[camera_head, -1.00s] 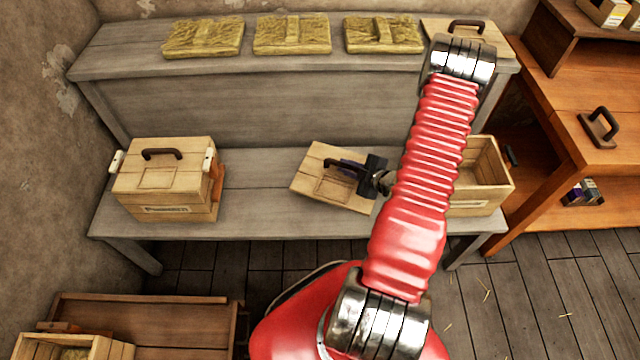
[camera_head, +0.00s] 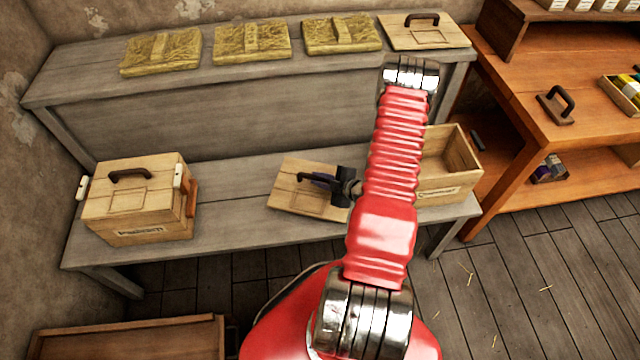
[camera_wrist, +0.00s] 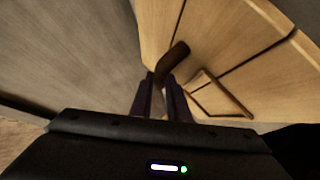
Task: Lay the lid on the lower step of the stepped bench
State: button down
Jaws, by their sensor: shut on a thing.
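The wooden lid (camera_head: 287,198) with a dark curved handle is at the middle of the stepped bench's lower step (camera_head: 228,205). My gripper (camera_head: 328,182) is shut on its handle from the right. In the wrist view the two fingers (camera_wrist: 160,82) close around the dark handle (camera_wrist: 176,60), with the pale lid (camera_wrist: 222,38) beyond. The lid looks nearly flat over the grey boards. I cannot tell whether it touches them or hangs just above. My red arm hides part of the bench to its right.
A closed wooden box (camera_head: 138,213) stands left on the lower step, an open box (camera_head: 447,187) right. The upper step (camera_head: 80,80) bears several straw-coloured slabs (camera_head: 252,42) and another handled lid (camera_head: 423,36). An orange workbench (camera_head: 505,72) stands at right. Bare boards lie left of the held lid.

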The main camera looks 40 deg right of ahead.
jog(key=shift+f, duration=1.6)
jog(key=c, duration=1.7)
grip_release()
jog(key=shift+s, duration=0.1)
jog(key=v, duration=1.2)
